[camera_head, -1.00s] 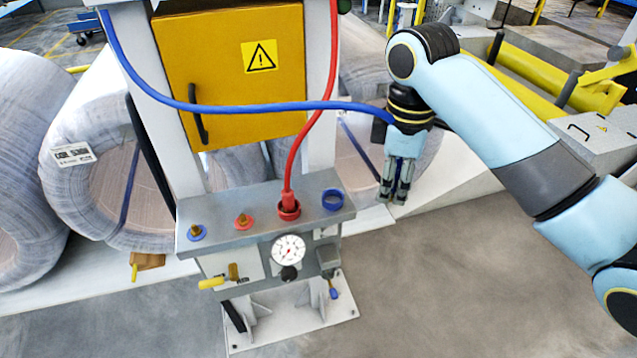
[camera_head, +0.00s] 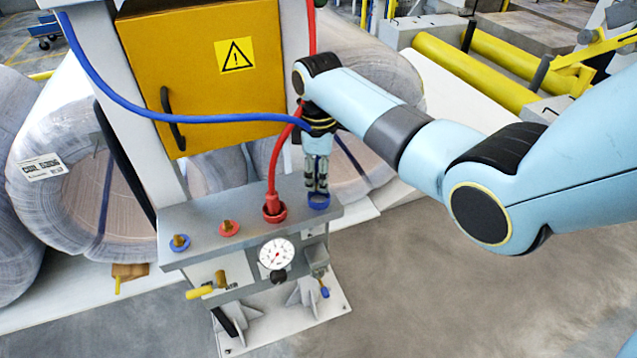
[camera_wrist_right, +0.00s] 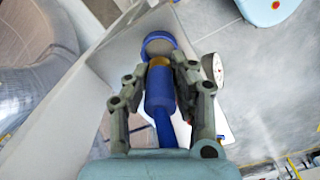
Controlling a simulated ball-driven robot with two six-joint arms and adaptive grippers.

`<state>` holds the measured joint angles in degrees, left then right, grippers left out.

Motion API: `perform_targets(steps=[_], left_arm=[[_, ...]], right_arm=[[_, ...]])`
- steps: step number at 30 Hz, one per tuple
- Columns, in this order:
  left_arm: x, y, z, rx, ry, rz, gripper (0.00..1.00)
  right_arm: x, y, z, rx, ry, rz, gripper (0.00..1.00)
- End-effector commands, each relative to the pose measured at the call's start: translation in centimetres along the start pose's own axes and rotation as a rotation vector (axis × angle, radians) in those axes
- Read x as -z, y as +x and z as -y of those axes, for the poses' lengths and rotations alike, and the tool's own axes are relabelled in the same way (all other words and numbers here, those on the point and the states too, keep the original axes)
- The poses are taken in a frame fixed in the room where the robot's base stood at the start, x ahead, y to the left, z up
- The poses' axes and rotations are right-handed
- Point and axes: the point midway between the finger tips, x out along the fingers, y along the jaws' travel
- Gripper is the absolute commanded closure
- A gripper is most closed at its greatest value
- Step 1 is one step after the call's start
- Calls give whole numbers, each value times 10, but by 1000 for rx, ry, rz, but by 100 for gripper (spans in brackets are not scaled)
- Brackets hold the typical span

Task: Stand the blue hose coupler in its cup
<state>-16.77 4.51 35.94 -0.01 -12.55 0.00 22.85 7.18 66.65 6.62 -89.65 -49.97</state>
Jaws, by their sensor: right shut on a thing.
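The blue hose coupler (camera_wrist_right: 160,88), with a brass end, sits between the fingers of my right gripper (camera_head: 317,187) and points toward the blue cup (camera_head: 319,201). In the head view the gripper hangs over this cup at the right end of the grey shelf, and its fingers hide the coupler. In the right wrist view the brass end overlaps the near rim of the blue cup (camera_wrist_right: 158,41). I cannot tell whether it has entered. The right gripper (camera_wrist_right: 160,100) is shut on the coupler. My left gripper is not in view.
The grey shelf (camera_head: 250,206) also bears a red coupler (camera_head: 272,203) in a red cup and two brass fittings on its left. The blue hose (camera_head: 190,121) sags across the yellow cabinet (camera_head: 205,75). The red hose (camera_head: 284,150) passes close left of the gripper.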

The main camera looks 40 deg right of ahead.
Motion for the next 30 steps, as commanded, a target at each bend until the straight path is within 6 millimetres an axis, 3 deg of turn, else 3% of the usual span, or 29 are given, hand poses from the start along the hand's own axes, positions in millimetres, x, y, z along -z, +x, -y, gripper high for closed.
perform_targets(steps=[6,28,29,30], left_arm=[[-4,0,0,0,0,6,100],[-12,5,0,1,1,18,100],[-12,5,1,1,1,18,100],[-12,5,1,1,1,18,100]], right_arm=[[0,23,0,0,-1,-1,100],[0,36,1,0,0,0,100],[-1,36,1,1,0,0,74],[-1,36,1,1,0,0,69]])
